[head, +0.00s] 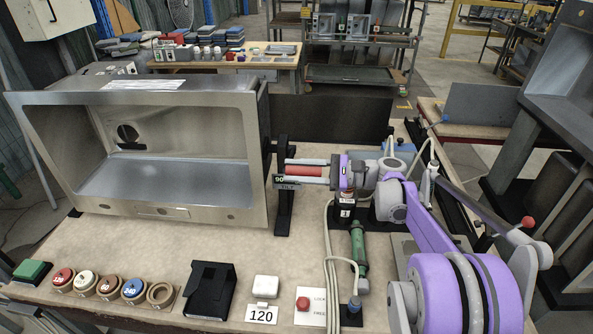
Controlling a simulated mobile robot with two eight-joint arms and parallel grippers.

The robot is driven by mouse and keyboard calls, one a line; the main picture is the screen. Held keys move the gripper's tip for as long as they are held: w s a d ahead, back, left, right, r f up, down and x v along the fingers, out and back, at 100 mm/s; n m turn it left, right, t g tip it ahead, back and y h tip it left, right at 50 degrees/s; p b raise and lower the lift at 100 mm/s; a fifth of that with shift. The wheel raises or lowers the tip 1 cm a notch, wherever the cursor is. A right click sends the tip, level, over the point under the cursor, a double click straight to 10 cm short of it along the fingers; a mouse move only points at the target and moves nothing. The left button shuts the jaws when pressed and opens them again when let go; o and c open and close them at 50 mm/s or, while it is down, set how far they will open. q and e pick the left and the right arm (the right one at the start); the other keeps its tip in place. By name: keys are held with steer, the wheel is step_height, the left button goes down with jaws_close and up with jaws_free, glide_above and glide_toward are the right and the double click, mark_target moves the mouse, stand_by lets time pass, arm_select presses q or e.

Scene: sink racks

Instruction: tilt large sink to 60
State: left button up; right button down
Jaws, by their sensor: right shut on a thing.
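The large steel sink (235,115) stands at the left of the bench, its open basin facing the front, with the drain hole at the back of the basin. A black upright bracket (284,200) is at its right side, with a small sign (288,181) reading "90" and "TILT". My right gripper (304,171) is shut on a red handle (306,171) just right of the bracket, with one finger above and one below. My left gripper is not in view.
The front of the bench holds a green button (33,270), several coloured round pieces (108,287), a black holder (210,289), a white block (266,287) by a "120" card (262,315), and a red lock button (302,303). A green cylinder (359,248) and cables lie near my right arm.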

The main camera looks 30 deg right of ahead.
stand_by(0.8)
steer(key=shift+w+d+r+m+p, duration=0.15)
steer(key=shift+r+m+p, duration=0.15)
steer(key=shift+r, duration=0.2)
steer(key=shift+w+d+r+m+p, duration=0.15)
steer(key=shift+r+m+p, duration=0.1)
steer(key=shift+r, duration=0.2)
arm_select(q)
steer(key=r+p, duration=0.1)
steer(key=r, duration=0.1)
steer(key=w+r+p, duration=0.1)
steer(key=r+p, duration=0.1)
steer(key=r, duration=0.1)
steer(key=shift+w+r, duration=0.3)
arm_select(e)
steer(key=w+d+r+m, duration=0.2)
steer(key=w+r+m, duration=0.1)
steer(key=r, duration=0.3)
steer(key=shift+w+d+r, duration=0.25)
steer(key=shift+w+r, duration=0.05)
steer(key=shift+w, duration=0.45)
steer(key=c, duration=0.6)
jaws_free()
steer(key=shift+w, duration=0.1)
